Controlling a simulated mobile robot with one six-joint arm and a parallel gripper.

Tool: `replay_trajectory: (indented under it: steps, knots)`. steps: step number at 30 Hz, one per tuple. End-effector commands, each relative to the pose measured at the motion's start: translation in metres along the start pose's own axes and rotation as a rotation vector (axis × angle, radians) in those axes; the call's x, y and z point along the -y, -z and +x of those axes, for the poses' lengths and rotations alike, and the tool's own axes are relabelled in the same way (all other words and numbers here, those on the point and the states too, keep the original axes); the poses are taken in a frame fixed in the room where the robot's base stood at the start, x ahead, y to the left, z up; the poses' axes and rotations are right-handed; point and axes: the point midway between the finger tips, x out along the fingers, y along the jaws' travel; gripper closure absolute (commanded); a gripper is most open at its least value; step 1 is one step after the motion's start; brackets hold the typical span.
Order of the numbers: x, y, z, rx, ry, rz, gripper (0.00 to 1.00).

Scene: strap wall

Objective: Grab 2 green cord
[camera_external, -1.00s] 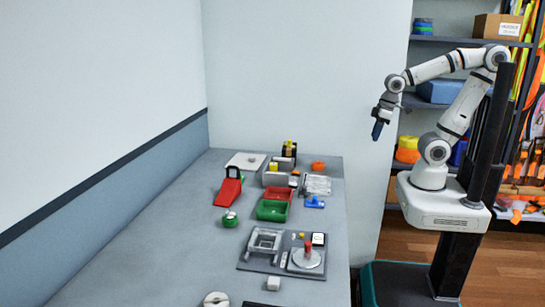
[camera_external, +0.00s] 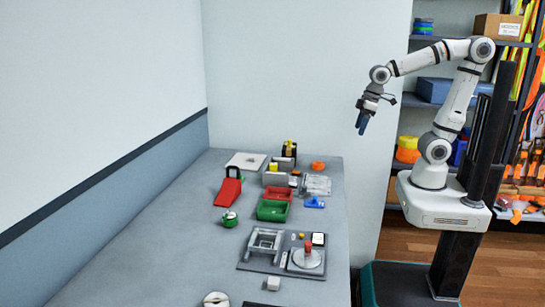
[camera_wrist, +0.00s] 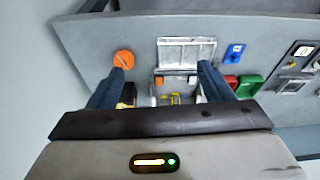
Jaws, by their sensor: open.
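No green cord can be made out for certain. Orange and yellow-green straps (camera_external: 531,120) hang at the far right edge of the outside view, too small and cut off to tell apart. A small blue and green stack (camera_external: 424,26) sits on the top shelf; I cannot tell whether it is cord. My gripper (camera_external: 362,124) is in the air between the table and the shelves, pointing down, far from the straps. In the wrist view my gripper (camera_wrist: 163,74) has its two dark fingers wide apart with nothing held between them.
The grey table (camera_external: 140,240) holds a green bin (camera_external: 273,211), a red scoop-like piece (camera_external: 228,192), an orange disc (camera_wrist: 123,59) and a fixture board (camera_external: 282,254). Shelves with a cardboard box (camera_external: 497,27) and a blue box (camera_external: 434,90) stand behind my arm. Wooden floor shows at right.

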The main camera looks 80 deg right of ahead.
Motion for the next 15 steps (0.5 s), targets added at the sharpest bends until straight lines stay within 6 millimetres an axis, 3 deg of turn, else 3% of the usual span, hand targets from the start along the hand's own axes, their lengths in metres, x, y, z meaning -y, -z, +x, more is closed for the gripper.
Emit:
replay_trajectory:
  steps: [1,6,11,15]
  knots:
    - [0.007,0.028,-0.002,0.000,0.008,-0.025,0.26]
    - [0.036,0.116,0.001,-0.018,0.033,-0.107,0.26]
    - [0.073,0.192,0.017,-0.036,0.057,-0.184,0.26]
    - [0.113,0.250,0.041,-0.051,0.079,-0.252,0.26]
